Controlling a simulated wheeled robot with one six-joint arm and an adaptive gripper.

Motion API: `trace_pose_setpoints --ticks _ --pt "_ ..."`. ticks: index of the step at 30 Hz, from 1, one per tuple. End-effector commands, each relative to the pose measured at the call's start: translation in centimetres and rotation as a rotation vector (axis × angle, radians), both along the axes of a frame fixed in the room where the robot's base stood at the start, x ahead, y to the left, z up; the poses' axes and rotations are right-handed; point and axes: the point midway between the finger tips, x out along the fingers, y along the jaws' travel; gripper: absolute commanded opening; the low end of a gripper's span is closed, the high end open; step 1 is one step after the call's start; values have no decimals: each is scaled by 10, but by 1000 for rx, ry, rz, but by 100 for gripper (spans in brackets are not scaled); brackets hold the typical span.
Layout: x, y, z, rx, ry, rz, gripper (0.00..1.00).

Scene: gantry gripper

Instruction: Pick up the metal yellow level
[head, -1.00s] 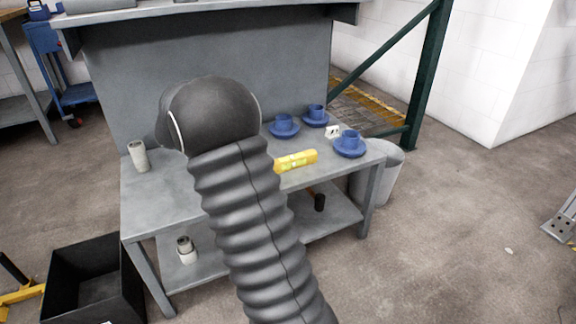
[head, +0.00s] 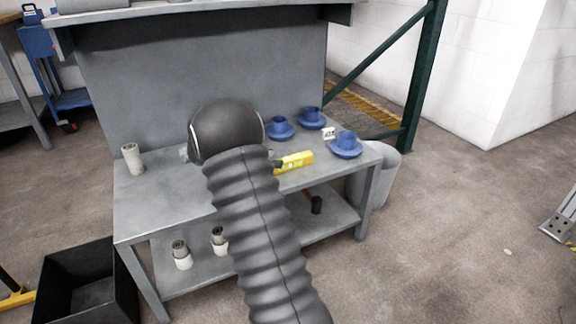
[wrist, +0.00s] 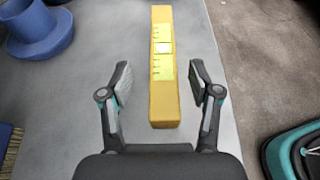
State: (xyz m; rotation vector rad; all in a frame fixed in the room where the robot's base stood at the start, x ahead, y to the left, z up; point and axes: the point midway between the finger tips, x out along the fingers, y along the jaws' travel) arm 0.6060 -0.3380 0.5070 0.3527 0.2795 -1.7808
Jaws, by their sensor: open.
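The yellow level (head: 294,161) lies on the grey workbench top (head: 160,208), to the right of my arm in the head view. In the wrist view the level (wrist: 162,100) is a long yellow bar running away from me, with lighter yellow-green panels and a pale square on top. My gripper (wrist: 160,82) is open, with one finger on each side of the level and a gap to both. The fingers do not touch it. In the head view my arm hides most of the gripper and the level's left end.
Blue cups on saucers (head: 346,146) stand right of and behind the level. A small white box (head: 328,133) sits among them. A pale cylinder (head: 132,158) stands at the bench's left. A back panel (head: 200,75) rises behind. A grey bin (head: 383,175) stands at the right.

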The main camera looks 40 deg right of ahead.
Motion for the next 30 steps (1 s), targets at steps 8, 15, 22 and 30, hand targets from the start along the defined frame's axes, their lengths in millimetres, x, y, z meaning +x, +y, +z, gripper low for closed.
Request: trace_pose_setpoints --ticks 8,15,22,30 --pt "-9 -22 -8 1 -1 -4 62" --pt "-15 -46 -17 1 -1 -1 62" --pt "-15 -47 -17 1 -2 1 57" --pt "-15 -47 -17 1 -1 0 0"
